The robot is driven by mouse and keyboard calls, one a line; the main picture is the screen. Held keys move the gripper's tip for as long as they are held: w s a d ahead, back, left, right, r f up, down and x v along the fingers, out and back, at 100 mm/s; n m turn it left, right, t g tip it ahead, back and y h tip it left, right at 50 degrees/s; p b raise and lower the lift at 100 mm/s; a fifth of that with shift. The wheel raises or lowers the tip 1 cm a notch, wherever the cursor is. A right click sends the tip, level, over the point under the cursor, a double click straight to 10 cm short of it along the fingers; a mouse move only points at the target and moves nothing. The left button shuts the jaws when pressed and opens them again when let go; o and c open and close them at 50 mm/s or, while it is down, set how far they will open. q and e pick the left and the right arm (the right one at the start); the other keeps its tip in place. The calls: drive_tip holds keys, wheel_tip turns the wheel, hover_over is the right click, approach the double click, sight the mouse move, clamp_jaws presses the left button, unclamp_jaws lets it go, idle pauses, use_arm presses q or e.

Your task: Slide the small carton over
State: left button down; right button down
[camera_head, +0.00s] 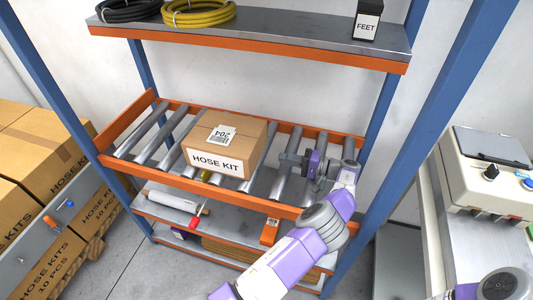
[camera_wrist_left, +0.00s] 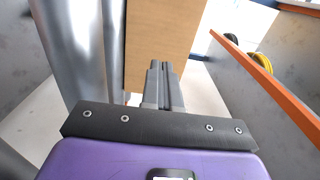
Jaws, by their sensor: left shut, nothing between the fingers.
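The small carton (camera_head: 226,144) is a brown box labelled HOSE KIT, with a white label on its top. It sits on the metal rollers of the shelf's middle level. My left gripper (camera_head: 284,157) is shut and empty, just above the rollers at the carton's right side. Its fingers point left at the carton, with a small gap appearing between them in the head view. In the left wrist view the shut fingertips (camera_wrist_left: 163,66) overlap the carton's plain side (camera_wrist_left: 160,35); whether they touch cannot be told there. My right gripper is out of view.
Rollers (camera_head: 149,137) lie bare left of the carton, up to the orange end rail (camera_head: 122,121). Blue posts (camera_head: 377,112) and the upper shelf (camera_head: 270,34) with hose coils frame the space. A FEET box (camera_head: 368,22) stands above. Larger cartons (camera_head: 45,150) stand left.

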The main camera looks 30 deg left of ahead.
sight(258, 152)
use_arm(q)
drive_tip(key=b+x, duration=0.1)
drive_tip(key=x, duration=0.6)
drive_tip(key=shift+a, duration=0.15)
